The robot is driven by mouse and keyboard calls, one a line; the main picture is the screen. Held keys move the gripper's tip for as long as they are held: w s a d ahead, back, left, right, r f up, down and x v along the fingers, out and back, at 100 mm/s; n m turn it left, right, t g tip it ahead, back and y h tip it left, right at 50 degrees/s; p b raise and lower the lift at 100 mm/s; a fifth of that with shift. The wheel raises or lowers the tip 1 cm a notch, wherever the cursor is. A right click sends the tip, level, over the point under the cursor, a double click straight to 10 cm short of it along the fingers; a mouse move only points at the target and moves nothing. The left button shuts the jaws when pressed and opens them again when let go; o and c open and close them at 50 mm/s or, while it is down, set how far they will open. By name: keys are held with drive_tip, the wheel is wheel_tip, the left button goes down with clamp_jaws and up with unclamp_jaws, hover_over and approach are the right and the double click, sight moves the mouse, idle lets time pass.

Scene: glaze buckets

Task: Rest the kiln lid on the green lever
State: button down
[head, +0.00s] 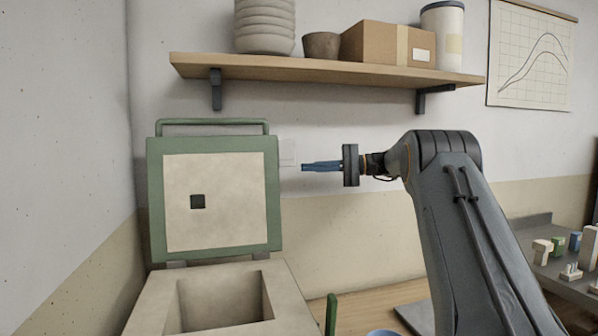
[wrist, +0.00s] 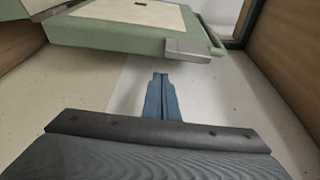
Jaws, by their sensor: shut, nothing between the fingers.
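The kiln lid (head: 158,205) stands raised on its hinge at the back of the kiln, its cream inner face with a small dark square turned toward the head camera. A green bar handle (head: 212,122) runs along its top edge. The green lever (head: 331,314) stands upright beside the kiln's right side, its lower part cut off by the picture. My gripper (head: 303,167) is shut and empty, its blue fingers pointing left, just right of the lid's edge. In the wrist view the shut fingers (wrist: 160,75) point toward the lid's green rim (wrist: 120,40), with a gap between.
The kiln body (head: 283,303) has an open square chamber. A wooden shelf (head: 330,73) with bowls, a cardboard box and a canister hangs above my gripper. A blue rim (head: 383,333) shows at the bottom. A bench (head: 560,275) with small items is at right.

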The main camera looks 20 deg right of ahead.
drive_tip(key=p+x, duration=0.2)
drive_tip(key=x, duration=0.6)
drive_tip(key=shift+a+p, duration=0.35)
